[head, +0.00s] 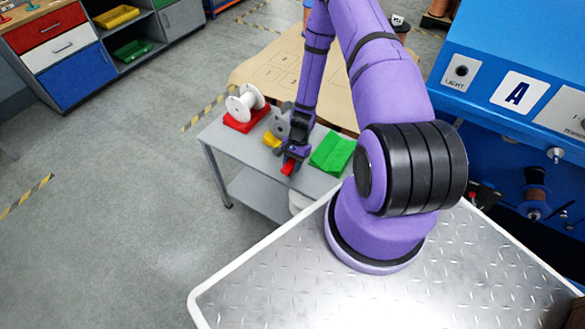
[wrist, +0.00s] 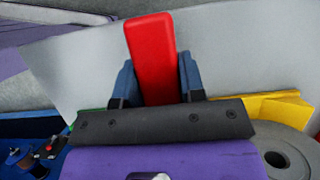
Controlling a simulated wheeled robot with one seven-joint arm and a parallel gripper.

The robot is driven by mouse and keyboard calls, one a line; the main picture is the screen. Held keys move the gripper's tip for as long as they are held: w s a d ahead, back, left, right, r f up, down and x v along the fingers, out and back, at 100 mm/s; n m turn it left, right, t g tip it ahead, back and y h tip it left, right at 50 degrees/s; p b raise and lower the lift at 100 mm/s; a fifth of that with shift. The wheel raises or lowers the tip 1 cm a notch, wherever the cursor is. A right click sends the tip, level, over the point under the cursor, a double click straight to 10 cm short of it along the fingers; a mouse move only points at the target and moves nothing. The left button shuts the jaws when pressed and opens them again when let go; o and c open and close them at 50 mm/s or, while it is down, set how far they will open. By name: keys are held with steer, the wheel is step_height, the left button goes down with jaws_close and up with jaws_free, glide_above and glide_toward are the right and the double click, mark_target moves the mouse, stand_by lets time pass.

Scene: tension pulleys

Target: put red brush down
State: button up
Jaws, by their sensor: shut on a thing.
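The red brush (head: 288,168) is at the tip of my gripper (head: 294,157), by the front part of the small grey table (head: 217,139). In the wrist view the red brush (wrist: 152,58) is a plain red block between the two blue fingers of my gripper (wrist: 156,82), which are shut on it. Its red end sticks out past the fingers over a pale grey surface. The rest of the brush is hidden by the gripper. I cannot tell whether it touches the table.
On the grey table, a white spool (head: 245,101) sits on a red holder (head: 240,124) at left. A grey spool (head: 280,124) is by a yellow holder (head: 270,140). A green holder (head: 333,153) is at right. A blue machine (head: 500,45) stands further right.

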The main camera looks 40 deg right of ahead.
steer(key=shift+f, duration=1.35)
steer(key=o, duration=0.9)
steer(key=shift+f, duration=0.1)
steer(key=v, duration=1.2)
steer(key=shift+r, duration=0.2)
